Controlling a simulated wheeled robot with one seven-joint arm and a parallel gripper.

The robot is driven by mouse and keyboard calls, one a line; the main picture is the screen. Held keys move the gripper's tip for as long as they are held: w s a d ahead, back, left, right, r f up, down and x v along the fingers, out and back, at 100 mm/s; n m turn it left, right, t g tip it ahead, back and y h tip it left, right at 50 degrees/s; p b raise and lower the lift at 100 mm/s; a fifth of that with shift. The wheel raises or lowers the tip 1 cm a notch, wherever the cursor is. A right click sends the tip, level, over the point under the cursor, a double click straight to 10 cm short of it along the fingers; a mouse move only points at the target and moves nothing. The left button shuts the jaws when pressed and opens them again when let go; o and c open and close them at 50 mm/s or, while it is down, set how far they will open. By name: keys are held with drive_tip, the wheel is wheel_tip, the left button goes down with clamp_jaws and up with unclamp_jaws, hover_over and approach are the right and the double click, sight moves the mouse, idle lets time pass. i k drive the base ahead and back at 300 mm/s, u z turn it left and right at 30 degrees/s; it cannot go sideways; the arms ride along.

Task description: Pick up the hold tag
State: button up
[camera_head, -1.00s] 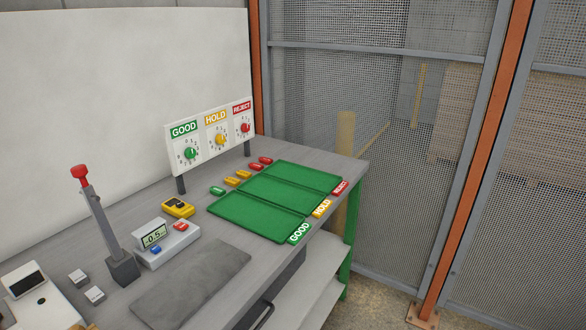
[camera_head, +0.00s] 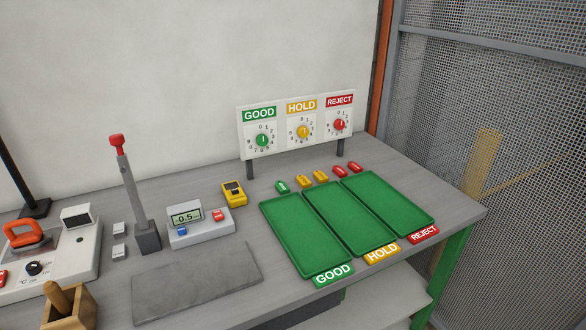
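Two small yellow hold tags lie on the grey bench behind the green trays, the left one (camera_head: 304,178) beside the right one (camera_head: 320,177). A green tag (camera_head: 282,187) lies to their left, and two red tags (camera_head: 347,170) lie to their right. The middle green tray (camera_head: 350,222) has a yellow HOLD label (camera_head: 382,253) at its front. My gripper is not in view.
A dial board (camera_head: 297,125) stands behind the tags. A yellow meter (camera_head: 234,193), a scale with a display (camera_head: 199,227) and a red-topped lever (camera_head: 140,205) stand left of the trays. The grey mat (camera_head: 195,283) is bare. Mesh fencing (camera_head: 500,100) stands at right.

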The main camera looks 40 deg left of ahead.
sight(303, 181)
drive_tip(key=u, duration=0.9)
drive_tip(key=i, duration=0.8)
drive_tip(key=u, duration=0.8)
